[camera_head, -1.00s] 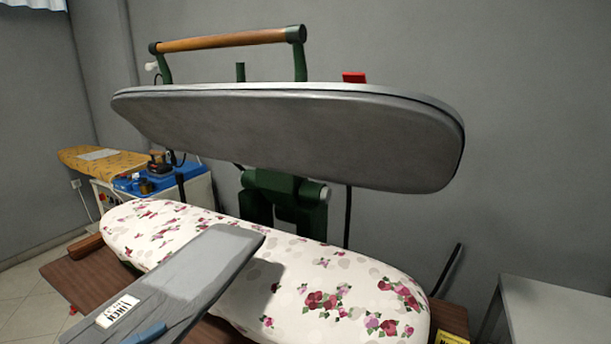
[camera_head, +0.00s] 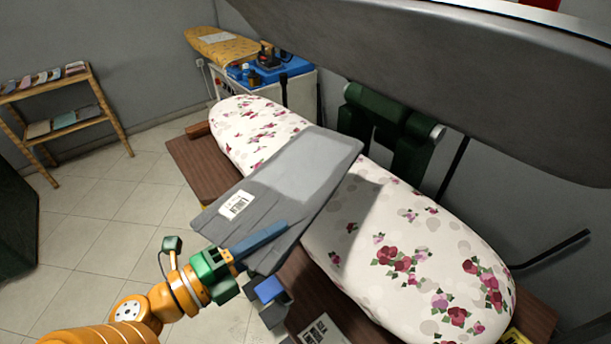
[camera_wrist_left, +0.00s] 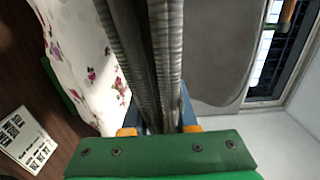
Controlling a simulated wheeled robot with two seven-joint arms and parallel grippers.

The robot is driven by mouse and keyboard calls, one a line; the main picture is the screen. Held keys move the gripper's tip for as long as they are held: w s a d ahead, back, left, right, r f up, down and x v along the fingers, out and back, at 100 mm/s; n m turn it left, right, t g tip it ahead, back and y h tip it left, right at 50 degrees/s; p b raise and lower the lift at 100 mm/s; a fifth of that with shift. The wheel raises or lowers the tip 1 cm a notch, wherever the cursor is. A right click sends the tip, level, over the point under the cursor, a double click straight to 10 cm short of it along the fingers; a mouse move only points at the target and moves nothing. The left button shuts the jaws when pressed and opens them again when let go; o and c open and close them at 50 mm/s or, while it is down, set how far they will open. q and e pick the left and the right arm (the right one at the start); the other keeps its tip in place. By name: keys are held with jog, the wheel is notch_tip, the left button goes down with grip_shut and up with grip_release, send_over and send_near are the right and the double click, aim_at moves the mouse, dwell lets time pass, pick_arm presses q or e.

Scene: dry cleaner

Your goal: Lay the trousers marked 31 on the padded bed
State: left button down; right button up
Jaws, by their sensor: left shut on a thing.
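The grey trousers (camera_head: 295,175) are a flat folded length with a white tag (camera_head: 237,205), whose print is too small to read surely. My left gripper (camera_head: 270,262) is shut on their near end. The wrist view shows the grey cloth (camera_wrist_left: 150,60) between its blue fingers (camera_wrist_left: 158,115). The far end lies over the padded bed (camera_head: 420,250), white with pink flowers, and a shadow falls on the bed beside it. I cannot tell whether the cloth touches the bed. My right gripper is not in view.
The grey press head (camera_head: 440,70) is raised above the bed at upper right. A brown wooden board (camera_head: 190,165) lies under the bed, with a printed label (camera_head: 322,332) at its front. A wooden shelf (camera_head: 90,115) and an orange ironing board (camera_head: 222,47) stand farther back.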

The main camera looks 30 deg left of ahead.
pick_arm(q)
jog(key=w+a+f+b, duration=0.1)
jog(key=w+a+b, duration=0.1)
jog(key=w+a+f+b, duration=0.1)
jog(key=w+f+b, duration=0.1)
jog(key=shift+a, duration=0.35)
jog(key=w+a+f+b, duration=0.2)
jog(key=w+f, duration=0.4)
jog(key=f, duration=0.3)
jog(key=shift+a+f+b, duration=0.2)
jog(key=shift+f+b, duration=0.15)
jog(key=shift+b, duration=0.2)
jog(key=c, duration=0.9)
grip_release()
jog(key=shift+o, duration=1)
jog(key=shift+s, duration=0.15)
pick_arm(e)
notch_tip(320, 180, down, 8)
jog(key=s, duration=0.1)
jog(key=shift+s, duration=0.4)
